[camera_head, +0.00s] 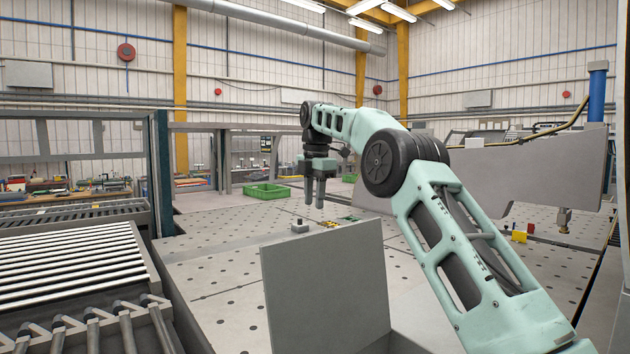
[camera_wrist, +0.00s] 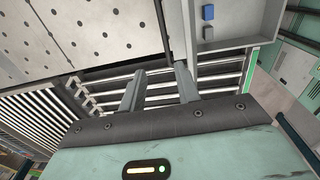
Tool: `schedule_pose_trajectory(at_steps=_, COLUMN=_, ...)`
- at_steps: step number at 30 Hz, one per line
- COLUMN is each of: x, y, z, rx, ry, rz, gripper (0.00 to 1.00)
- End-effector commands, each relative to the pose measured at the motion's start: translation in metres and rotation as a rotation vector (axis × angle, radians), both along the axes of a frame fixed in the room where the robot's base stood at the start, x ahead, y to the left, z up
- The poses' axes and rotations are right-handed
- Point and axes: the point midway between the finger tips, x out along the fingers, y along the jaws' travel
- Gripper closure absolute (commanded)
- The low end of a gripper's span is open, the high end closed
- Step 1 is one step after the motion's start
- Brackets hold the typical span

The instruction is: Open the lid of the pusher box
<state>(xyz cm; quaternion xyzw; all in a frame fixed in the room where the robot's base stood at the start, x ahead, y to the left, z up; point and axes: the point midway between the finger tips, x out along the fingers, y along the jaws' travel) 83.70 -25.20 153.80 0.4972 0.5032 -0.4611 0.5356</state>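A flat grey panel (camera_head: 330,290) stands upright in the near middle of the head view, with a pale grey surface to its right. I cannot tell for sure whether this is the pusher box's lid or a side of the box. My gripper (camera_head: 315,203) hangs pointing down, above and behind the panel's top edge in the picture. In the wrist view my gripper's two fingers (camera_wrist: 158,85) are apart with nothing between them. A grey housing with a blue button (camera_wrist: 208,12) shows at the top right there; I cannot tell whether it belongs to the box.
A roller conveyor (camera_head: 75,265) fills the left; rollers also show beneath the fingers in the wrist view (camera_wrist: 150,90). A perforated table (camera_head: 225,280) spreads behind the panel, with a small grey button box (camera_head: 299,226). A green crate (camera_head: 266,191) stands farther back.

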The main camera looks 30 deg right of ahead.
Motion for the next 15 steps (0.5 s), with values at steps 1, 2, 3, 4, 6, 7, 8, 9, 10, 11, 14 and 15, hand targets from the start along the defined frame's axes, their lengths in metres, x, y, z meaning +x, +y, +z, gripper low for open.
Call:
schedule_pose_trajectory(at_steps=1, x=0.001, y=0.000, z=0.013, rx=0.000, ry=-0.003, rz=0.001, gripper=0.68)
schedule_pose_trajectory(at_steps=2, x=0.000, y=0.000, z=0.018, rx=0.000, ry=-0.003, rz=0.001, gripper=0.68)
schedule_pose_trajectory(at_steps=3, x=-0.001, y=0.000, z=0.024, rx=0.000, ry=-0.002, rz=0.001, gripper=0.68)
schedule_pose_trajectory(at_steps=4, x=-0.001, y=0.000, z=0.029, rx=0.000, ry=-0.002, rz=0.001, gripper=0.68)
schedule_pose_trajectory(at_steps=6, x=-0.001, y=0.000, z=0.036, rx=0.000, ry=-0.001, rz=0.001, gripper=0.68)
schedule_pose_trajectory(at_steps=7, x=-0.001, y=0.000, z=0.039, rx=0.000, ry=0.001, rz=0.001, gripper=0.68)
schedule_pose_trajectory(at_steps=8, x=-0.002, y=-0.001, z=0.041, rx=0.000, ry=0.000, rz=0.000, gripper=0.68)
schedule_pose_trajectory(at_steps=9, x=-0.002, y=-0.001, z=0.044, rx=0.000, ry=0.000, rz=0.000, gripper=0.68)
schedule_pose_trajectory(at_steps=10, x=-0.002, y=-0.001, z=0.046, rx=0.000, ry=0.000, rz=0.000, gripper=0.68)
schedule_pose_trajectory(at_steps=11, x=-0.003, y=-0.001, z=0.047, rx=-0.001, ry=0.000, rz=0.000, gripper=0.68)
schedule_pose_trajectory(at_steps=14, x=-0.003, y=-0.001, z=0.050, rx=-0.001, ry=0.001, rz=0.000, gripper=0.68)
schedule_pose_trajectory(at_steps=15, x=-0.003, y=-0.001, z=0.050, rx=0.000, ry=0.001, rz=0.000, gripper=0.68)
